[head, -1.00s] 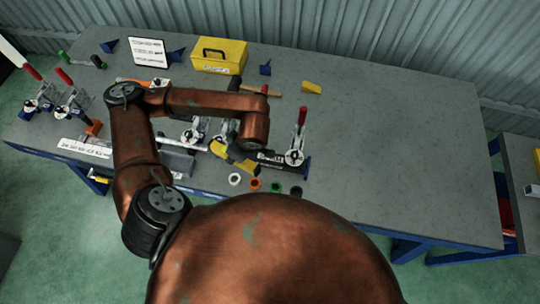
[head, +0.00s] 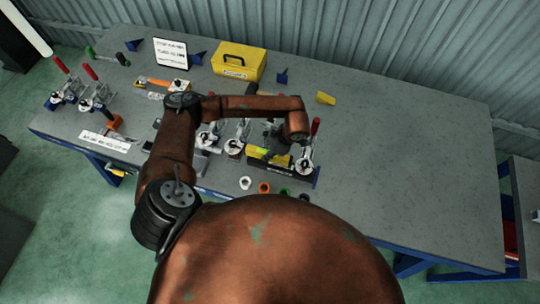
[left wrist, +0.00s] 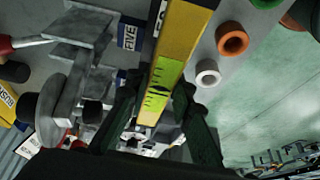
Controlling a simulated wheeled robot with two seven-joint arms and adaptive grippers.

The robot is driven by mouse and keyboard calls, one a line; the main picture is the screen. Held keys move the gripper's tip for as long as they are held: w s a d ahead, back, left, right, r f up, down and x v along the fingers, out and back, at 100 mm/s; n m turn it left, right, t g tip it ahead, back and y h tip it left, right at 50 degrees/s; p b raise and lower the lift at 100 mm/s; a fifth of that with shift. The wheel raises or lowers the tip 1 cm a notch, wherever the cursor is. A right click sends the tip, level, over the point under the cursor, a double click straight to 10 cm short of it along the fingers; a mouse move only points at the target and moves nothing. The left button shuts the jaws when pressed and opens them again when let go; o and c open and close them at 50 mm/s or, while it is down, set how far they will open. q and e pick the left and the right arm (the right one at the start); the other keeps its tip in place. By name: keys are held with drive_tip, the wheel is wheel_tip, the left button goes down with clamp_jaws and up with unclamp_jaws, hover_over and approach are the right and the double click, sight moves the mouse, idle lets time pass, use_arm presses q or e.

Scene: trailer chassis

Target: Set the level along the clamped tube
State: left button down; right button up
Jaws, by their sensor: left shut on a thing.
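The level is a yellow bar with a green vial (left wrist: 160,85) and runs up through the left wrist view. In the head view the level (head: 262,153) lies over the near side of the clamp row, partly hidden by my arm. My left gripper (left wrist: 162,108) has its dark fingers on both sides of the level and is shut on it. A dark bar-shaped fixture (head: 306,179) with a red-handled toggle clamp (head: 306,162) is at the level's right end. I cannot clearly pick out the tube, or tell whether the level touches it. My right gripper is not in view.
White and orange rings (head: 264,188) lie near the front edge, with green and dark ones beside them. A yellow box (head: 240,62) and a sign (head: 170,54) stand at the back. More red-handled clamps (head: 96,92) stand at left. The right of the table (head: 420,150) is clear.

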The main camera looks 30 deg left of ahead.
use_arm(q)
drive_tip(key=shift+w+d+f, duration=0.2)
drive_tip(key=shift+w+f, duration=0.2)
drive_tip(key=shift+f, duration=0.1)
wheel_tip(320, 180, down, 2)
drive_tip(key=shift+f+p, duration=0.1)
drive_tip(key=shift+p, duration=0.4)
drive_tip(key=shift+w+f, duration=0.15)
drive_tip(key=shift+f, duration=0.35)
drive_tip(key=shift+f, duration=0.1)
drive_tip(key=c, duration=1.7)
unclamp_jaws()
